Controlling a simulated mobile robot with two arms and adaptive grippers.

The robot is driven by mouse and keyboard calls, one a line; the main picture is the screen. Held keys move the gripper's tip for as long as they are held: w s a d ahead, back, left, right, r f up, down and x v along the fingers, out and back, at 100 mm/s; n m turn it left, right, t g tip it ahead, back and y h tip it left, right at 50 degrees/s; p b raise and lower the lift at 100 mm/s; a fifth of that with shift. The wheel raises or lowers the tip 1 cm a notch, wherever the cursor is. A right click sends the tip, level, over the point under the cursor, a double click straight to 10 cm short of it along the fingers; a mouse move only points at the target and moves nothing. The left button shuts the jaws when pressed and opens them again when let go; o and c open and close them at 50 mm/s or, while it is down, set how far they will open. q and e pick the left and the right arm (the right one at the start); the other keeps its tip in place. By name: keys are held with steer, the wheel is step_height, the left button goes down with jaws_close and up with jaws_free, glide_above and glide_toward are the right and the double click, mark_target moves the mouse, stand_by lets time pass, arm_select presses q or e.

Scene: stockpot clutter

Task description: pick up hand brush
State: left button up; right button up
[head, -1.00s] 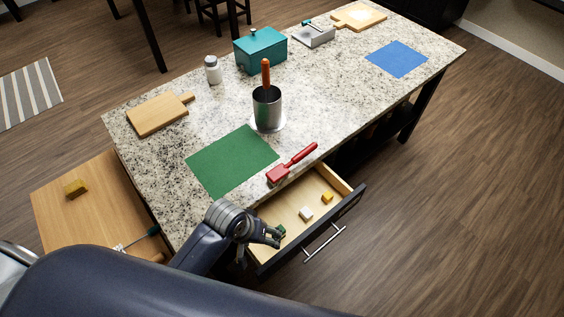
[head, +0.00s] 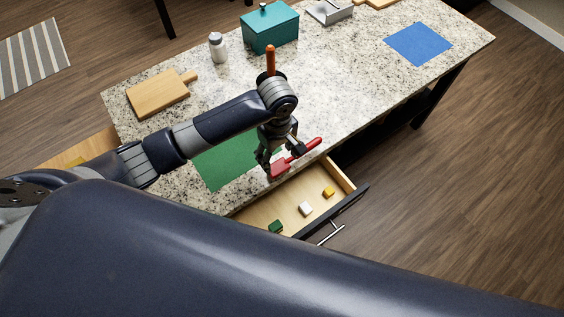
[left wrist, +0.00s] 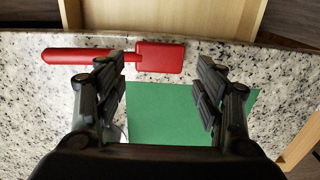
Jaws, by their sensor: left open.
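The red hand brush (head: 308,148) lies on the speckled counter near its front edge, above the open drawer. In the left wrist view the brush (left wrist: 160,57) shows its broad red head between and beyond the fingers, with its handle pointing left. My left gripper (head: 281,168) is open and over the brush head in the head view. The left wrist view shows both fingers of the gripper (left wrist: 160,85) apart with nothing between their tips; the brush looks a little ahead of them. Part of the brush is hidden by the gripper in the head view. My right gripper is out of view.
A green mat (head: 222,167) lies beside the brush. The open drawer (head: 290,191) holds green, white and yellow blocks. An orange-handled tool (head: 270,60) stands behind my arm. A teal box (head: 270,29), white shaker (head: 218,47) and cutting board (head: 158,96) are farther back.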

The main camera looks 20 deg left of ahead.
mark_target(278, 167)
arm_select(q)
steer(key=shift+w+a+f+p, duration=0.1)
steer(key=shift+f+p, duration=0.5)
steer(key=shift+f, duration=3.35)
steer(key=c, duration=0.9)
steer(key=shift+r, duration=0.1)
